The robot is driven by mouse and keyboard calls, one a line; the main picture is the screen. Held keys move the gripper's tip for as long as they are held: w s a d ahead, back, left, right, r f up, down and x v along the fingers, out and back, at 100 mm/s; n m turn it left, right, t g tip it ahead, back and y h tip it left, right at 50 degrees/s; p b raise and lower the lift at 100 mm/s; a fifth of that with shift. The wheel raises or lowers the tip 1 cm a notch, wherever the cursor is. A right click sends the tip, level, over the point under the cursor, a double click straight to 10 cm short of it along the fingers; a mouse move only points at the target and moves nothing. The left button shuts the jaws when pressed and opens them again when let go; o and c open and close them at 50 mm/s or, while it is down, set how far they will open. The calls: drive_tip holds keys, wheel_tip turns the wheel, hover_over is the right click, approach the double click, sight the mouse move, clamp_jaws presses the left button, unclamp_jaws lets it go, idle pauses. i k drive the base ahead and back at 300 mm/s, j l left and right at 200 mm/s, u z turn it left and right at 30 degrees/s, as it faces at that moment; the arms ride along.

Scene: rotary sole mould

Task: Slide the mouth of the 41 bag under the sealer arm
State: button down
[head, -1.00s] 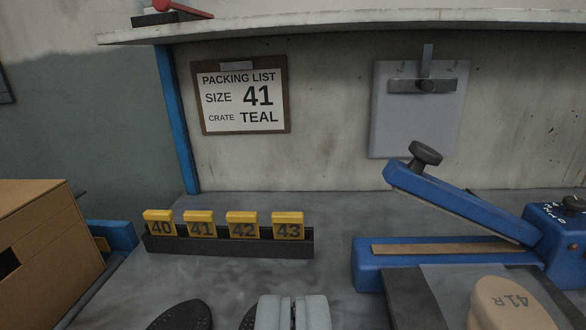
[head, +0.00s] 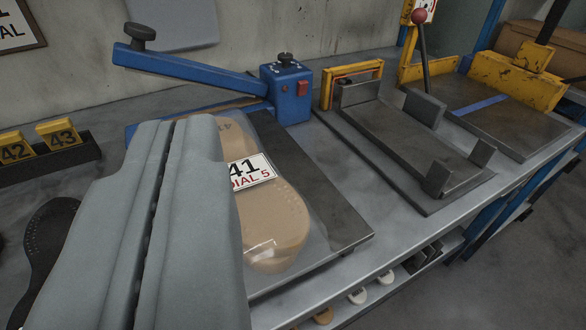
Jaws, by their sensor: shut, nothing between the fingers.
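The 41 bag (head: 275,205) is clear and lies flat on a dark plate (head: 318,195), with tan soles inside and a label reading 41, DIAL 5. Its far end reaches toward the blue sealer (head: 287,92); the left side and part of the mouth are hidden behind my gripper, so I cannot tell exactly where the mouth edge lies. The sealer arm (head: 190,75) is raised at a slant over its bed, with a black knob at its free end. My gripper (head: 172,135) is shut and empty, large in the foreground left of the bag's label.
A tilted metal cradle (head: 405,130) with a yellow frame stands right of the sealer. Beyond it is a yellow press (head: 520,80) with a red-knobbed lever. A rack of numbered yellow tags (head: 60,134) and a dark sole (head: 45,245) are at left. The bench's front edge runs along the right.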

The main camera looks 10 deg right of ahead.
sight(284, 239)
drive_tip(key=j+z, duration=0.5)
drive_tip(key=j, duration=0.3)
drive_tip(key=l+u, duration=0.2)
drive_tip(key=l, duration=0.2)
drive_tip(key=k+l+u, duration=0.2)
drive_tip(key=l, duration=0.15)
drive_tip(key=k+l+u, duration=0.2)
drive_tip(key=l, duration=0.2)
drive_tip(key=l+u, duration=0.2)
drive_tip(key=l, duration=0.15)
drive_tip(key=k+l+u, duration=0.2)
drive_tip(key=k+l, duration=0.1)
drive_tip(key=k, duration=0.05)
